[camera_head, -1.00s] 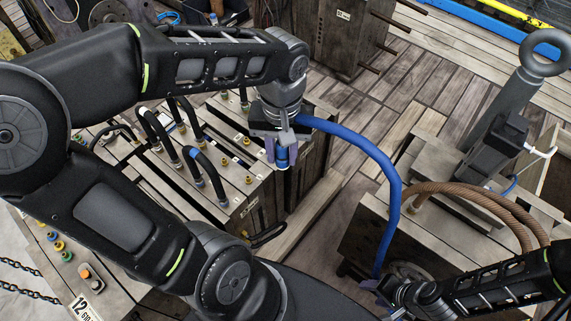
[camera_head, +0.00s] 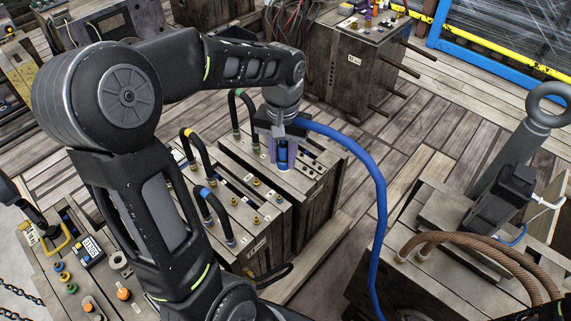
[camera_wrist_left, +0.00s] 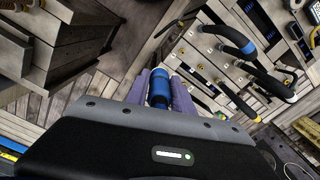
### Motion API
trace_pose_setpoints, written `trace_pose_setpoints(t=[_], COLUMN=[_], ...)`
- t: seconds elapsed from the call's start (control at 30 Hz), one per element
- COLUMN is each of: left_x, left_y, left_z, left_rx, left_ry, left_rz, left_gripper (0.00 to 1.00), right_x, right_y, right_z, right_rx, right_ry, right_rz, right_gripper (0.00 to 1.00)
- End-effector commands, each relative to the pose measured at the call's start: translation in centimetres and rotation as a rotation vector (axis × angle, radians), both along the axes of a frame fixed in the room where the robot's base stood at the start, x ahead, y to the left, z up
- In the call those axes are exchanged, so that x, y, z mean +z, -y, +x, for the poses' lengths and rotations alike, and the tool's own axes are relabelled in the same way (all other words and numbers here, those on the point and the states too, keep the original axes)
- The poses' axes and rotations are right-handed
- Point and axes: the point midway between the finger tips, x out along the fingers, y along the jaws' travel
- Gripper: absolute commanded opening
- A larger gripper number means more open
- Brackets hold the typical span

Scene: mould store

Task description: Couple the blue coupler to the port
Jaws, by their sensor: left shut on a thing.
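My left gripper (camera_head: 281,150) is shut on the blue coupler (camera_head: 283,154), which points down at the end of a thick blue hose (camera_head: 372,170). The wrist view shows the coupler (camera_wrist_left: 158,88) between the two purple fingers. In the head view it appears over the far part of a grey mould block (camera_head: 245,208). Several small brass ports stand on this block, one of them bare (camera_head: 257,182). Brass ports also show to the right of the coupler in the wrist view (camera_wrist_left: 198,68). I cannot tell which port is meant. My right gripper is out of view.
Black looped hoses (camera_head: 208,199) with blue or yellow bands rise from the mould tops close to my left arm.

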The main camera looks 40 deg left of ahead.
Motion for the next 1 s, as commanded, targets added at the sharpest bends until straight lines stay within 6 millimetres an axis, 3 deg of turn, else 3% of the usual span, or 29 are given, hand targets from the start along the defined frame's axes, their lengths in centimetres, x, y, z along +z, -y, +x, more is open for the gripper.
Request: trace_pose_setpoints(t=[0.9, 1.0], left_x=[0.2, -1.6], left_y=[-7.8, -7.8], left_z=[7.8, 7.8], left_rx=[-0.147, -0.151], left_ry=[0.0, 0.0], left_rz=[0.0, 0.0], left_gripper=[0.0, 0.0], right_x=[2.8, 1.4], right_y=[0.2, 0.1], right_z=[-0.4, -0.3], right_rx=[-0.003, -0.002], right_ry=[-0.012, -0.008], right_rz=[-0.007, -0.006], right_gripper=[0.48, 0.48])
